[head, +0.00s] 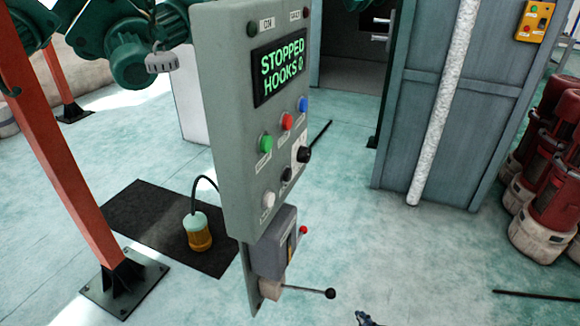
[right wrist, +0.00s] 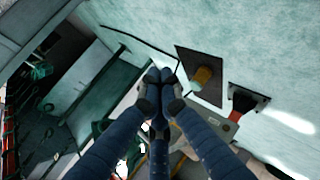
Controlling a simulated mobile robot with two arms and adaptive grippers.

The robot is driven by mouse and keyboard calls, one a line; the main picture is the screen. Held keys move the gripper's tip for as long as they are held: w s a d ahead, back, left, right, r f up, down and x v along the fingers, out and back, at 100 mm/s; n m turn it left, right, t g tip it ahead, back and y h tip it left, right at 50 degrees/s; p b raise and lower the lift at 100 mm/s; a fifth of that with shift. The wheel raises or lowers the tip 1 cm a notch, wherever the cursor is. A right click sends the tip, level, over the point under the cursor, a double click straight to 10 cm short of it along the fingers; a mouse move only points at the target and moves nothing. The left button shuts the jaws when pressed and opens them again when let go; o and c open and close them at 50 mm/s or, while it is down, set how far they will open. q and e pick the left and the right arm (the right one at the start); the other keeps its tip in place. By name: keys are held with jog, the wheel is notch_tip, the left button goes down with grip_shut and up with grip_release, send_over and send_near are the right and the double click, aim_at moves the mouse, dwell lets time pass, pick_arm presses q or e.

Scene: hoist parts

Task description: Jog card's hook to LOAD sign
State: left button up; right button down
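A grey control panel (head: 232,120) stands in the middle of the head view. Its green-lit display (head: 281,67) reads STOPPED and HOOKS 0. Below are a green button (head: 265,143), a red button (head: 286,121), a blue button (head: 303,104) and a black knob (head: 304,154). A smaller grey box (head: 272,245) with a lever (head: 308,290) is under it. Only a dark tip of my right gripper (head: 364,319) shows at the bottom edge. In the right wrist view my right gripper (right wrist: 159,77) has its fingertips together, with nothing visible between them.
An orange-red post (head: 60,150) stands at left. A dark mat (head: 150,215) with a yellow pendant (head: 199,235) lies behind the panel. Green machinery (head: 125,45) is overhead. A blue-grey cabinet (head: 400,130) and red-and-white canisters (head: 555,185) are at right.

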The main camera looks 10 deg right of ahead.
aim_at(288, 175)
jog(key=w+a+r+n+t+y+p, duration=0.1)
jog(key=w+a+r+n+t, duration=0.2)
jog(key=r, duration=0.9)
jog(key=w+r+n+t+p, duration=0.2)
jog(key=w+r+n, duration=0.15)
jog(key=r, duration=0.85)
jog(key=a+r+n+t+y, duration=0.1)
jog(key=a+r+n, duration=0.1)
jog(key=r, duration=0.8)
jog(key=a+r+n+t+y+p, duration=0.1)
jog(key=a+r+n+t+y, duration=0.1)
jog(key=r, duration=0.9)
jog(key=shift+a+n+p, duration=0.3)
jog(key=shift+a+n, duration=0.35)
jog(key=shift+a, duration=0.1)
jog(key=shift+w, duration=0.1)
jog(key=w+a+p, duration=0.2)
jog(key=w+a, duration=0.3)
jog(key=a, duration=0.2)
jog(key=shift+a, duration=0.15)
jog(key=shift+a, duration=0.15)
